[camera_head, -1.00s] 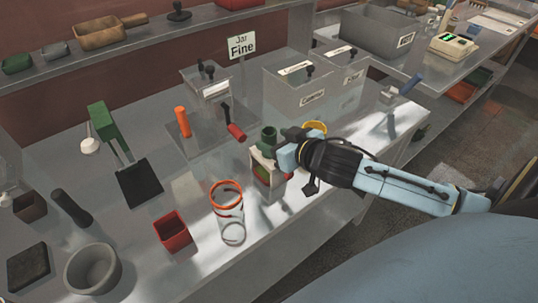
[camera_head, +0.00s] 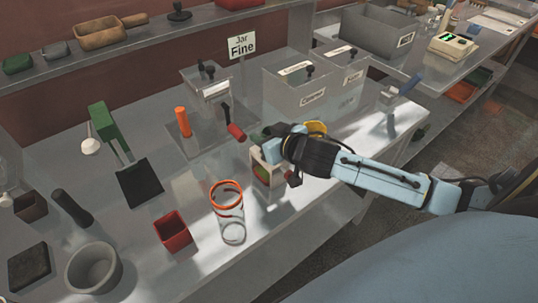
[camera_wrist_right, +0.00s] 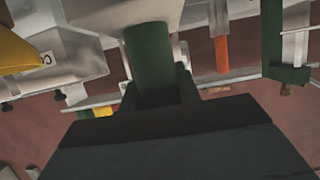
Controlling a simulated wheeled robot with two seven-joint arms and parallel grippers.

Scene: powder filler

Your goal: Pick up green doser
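The green doser (camera_head: 256,137) is near the front right of the bench, mostly hidden behind my right gripper (camera_head: 272,152) in the head view. In the right wrist view a dark green cylinder, part of the doser (camera_wrist_right: 150,58), stands in line with the gripper (camera_wrist_right: 158,92), between its dark fingers. A pale box-like part shows at the cylinder's far end. I cannot tell whether the fingers touch the cylinder or grip it. My left gripper is not in view.
A clear jar with an orange rim (camera_head: 230,222) and a red cup (camera_head: 173,231) stand to the left. Grey bins (camera_head: 300,103) are behind, and a yellow item (camera_head: 317,128) is close beside the gripper.

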